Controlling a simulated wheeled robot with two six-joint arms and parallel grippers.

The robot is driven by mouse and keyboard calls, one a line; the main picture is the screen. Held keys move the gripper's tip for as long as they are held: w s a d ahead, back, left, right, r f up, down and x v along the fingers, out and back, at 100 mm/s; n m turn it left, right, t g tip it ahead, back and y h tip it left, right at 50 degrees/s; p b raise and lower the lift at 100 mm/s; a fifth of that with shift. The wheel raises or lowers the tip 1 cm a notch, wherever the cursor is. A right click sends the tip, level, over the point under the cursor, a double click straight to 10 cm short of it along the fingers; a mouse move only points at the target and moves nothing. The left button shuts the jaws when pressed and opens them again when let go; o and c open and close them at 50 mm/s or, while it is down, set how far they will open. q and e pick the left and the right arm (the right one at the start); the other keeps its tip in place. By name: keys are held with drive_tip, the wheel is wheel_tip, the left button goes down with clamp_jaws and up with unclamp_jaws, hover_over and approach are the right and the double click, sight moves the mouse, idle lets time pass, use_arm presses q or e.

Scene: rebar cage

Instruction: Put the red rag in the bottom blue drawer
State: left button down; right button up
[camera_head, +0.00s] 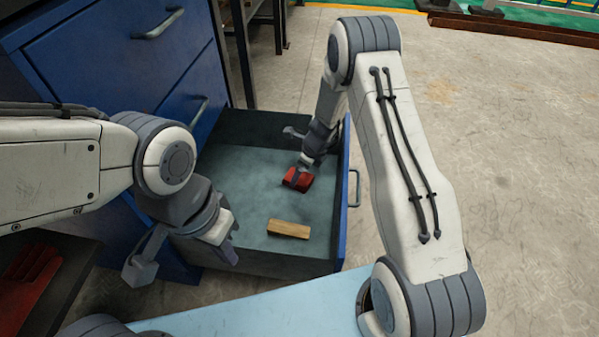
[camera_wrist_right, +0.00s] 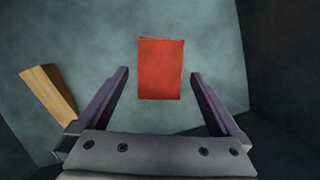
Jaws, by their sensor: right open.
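The red rag (camera_head: 297,180) is folded into a small block and lies on the floor of the open bottom blue drawer (camera_head: 342,215). In the right wrist view the rag (camera_wrist_right: 161,70) shows between and beyond the fingers. My right gripper (camera_head: 299,150) reaches down into the drawer just above the rag. Its jaws are wide apart and hold nothing; whether a finger touches the rag is unclear. My left gripper (camera_head: 185,262) hangs at the drawer's front-left side, its fingers spread and empty.
A wooden block (camera_head: 288,229) lies in the drawer, nearer than the rag; it also shows in the wrist view (camera_wrist_right: 50,92). The blue cabinet (camera_head: 110,65) with closed upper drawers stands at left. A red object (camera_head: 28,280) lies at lower left. Open floor lies right.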

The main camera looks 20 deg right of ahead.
drive_tip(key=p+v, duration=0.4)
drive_tip(key=v, duration=0.5)
drive_tip(key=s+a+r+n+g+y, duration=0.1)
drive_tip(key=s+a+r+n, duration=1)
drive_tip(key=a+r+n, duration=0.4)
drive_tip(key=s+r+n+h, duration=0.1)
drive_tip(key=s+r+n, duration=0.3)
drive_tip(key=s+n, duration=0.5)
drive_tip(key=s+d+r+n+g+h, duration=0.1)
drive_tip(key=s+r+n, duration=0.3)
drive_tip(key=s+n, duration=0.6)
drive_tip(key=shift+s+d+r, duration=0.3)
drive_tip(key=shift+s+r, duration=0.05)
drive_tip(key=shift+s, duration=0.6)
